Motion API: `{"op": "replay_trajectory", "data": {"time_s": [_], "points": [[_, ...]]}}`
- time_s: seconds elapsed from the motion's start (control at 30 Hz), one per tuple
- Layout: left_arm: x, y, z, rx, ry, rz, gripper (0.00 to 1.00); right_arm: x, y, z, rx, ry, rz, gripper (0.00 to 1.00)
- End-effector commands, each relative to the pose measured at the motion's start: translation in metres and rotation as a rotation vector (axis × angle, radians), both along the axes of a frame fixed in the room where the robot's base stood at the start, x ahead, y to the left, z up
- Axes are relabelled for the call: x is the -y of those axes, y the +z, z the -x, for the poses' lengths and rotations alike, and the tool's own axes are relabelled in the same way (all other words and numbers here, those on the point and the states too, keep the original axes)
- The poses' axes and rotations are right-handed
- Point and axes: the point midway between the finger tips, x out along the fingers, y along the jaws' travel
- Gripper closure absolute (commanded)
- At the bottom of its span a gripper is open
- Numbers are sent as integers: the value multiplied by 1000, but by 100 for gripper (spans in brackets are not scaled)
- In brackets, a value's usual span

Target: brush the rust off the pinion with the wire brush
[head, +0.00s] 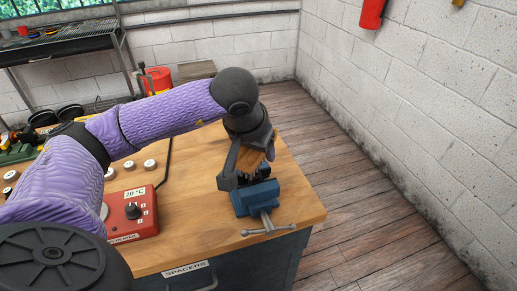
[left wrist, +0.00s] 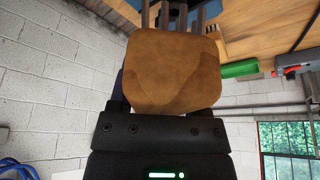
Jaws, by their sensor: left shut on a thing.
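My left gripper (head: 246,168) is shut on a brown wooden block, which I take to be the wire brush (head: 252,157). In the left wrist view the brush's brown body (left wrist: 172,72) fills the space in front of the gripper. The gripper is over the blue vise (head: 256,197) at the bench's right edge. A small dark part (head: 259,173) shows at the vise jaws, just under the brush; it may be the pinion. The gripper hides much of it, and I cannot tell whether brush and part touch. My right gripper is not in view.
The wooden bench top (head: 190,205) holds a red control box (head: 132,213) reading 20 °C and several small white-topped items (head: 150,165). A drawer labelled SPACERS (head: 188,281) is below. A metal shelf (head: 65,42) stands behind. The floor right of the bench is clear.

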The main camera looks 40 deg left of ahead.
Motion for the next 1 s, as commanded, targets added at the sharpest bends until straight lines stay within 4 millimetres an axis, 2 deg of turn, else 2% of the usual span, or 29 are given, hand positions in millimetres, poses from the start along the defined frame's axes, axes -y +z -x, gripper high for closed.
{"op": "replay_trajectory", "data": {"time_s": [0.23, 0.57, 0.67, 0.77, 1.0], "points": [[-1, 16, 3, 1, 6, 0, 86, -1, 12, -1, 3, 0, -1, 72], [-1, 17, 3, 0, 7, 1, 86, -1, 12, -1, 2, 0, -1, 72], [4, 14, 4, -3, -3, 2, 86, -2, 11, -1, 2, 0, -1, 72], [29, 6, 8, -14, -41, 3, 86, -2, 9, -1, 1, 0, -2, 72], [108, -10, 33, -10, -162, 1, 86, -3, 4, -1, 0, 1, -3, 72]]}}
